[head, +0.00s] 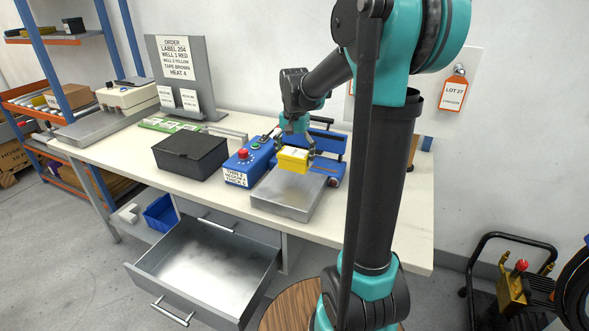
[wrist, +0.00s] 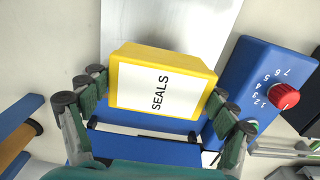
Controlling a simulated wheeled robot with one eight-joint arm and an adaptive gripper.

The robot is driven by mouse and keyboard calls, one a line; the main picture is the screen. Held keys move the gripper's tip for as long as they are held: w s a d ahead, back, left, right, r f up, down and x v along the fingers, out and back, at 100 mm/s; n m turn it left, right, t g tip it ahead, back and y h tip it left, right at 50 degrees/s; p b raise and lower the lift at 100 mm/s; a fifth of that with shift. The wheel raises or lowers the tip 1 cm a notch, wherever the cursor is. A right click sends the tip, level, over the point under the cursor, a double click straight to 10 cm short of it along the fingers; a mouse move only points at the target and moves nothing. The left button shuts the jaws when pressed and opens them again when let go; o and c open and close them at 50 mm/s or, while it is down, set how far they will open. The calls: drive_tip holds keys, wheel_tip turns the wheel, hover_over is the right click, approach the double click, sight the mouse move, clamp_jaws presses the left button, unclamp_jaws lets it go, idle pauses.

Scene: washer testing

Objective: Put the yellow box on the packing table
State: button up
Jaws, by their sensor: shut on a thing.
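I cannot tell whether the box touches the plate. The packing table (head: 400,215) has a pale top, and the blue device (head: 240,170) with a red knob and metal plate (head: 290,198) stands on it.
A black box (head: 190,155) stands left of the blue device. An open, empty metal drawer (head: 205,270) juts out below the table front. A sign stand (head: 185,75) stands at the back left. Bare tabletop shows at the right end, partly behind my arm.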

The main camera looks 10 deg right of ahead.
sight(294, 168)
drive_tip(key=shift+f, duration=2.4)
drive_tip(key=shift+f, duration=0.1)
drive_tip(key=o, duration=1.2)
drive_tip(key=shift+c, duration=0.2)
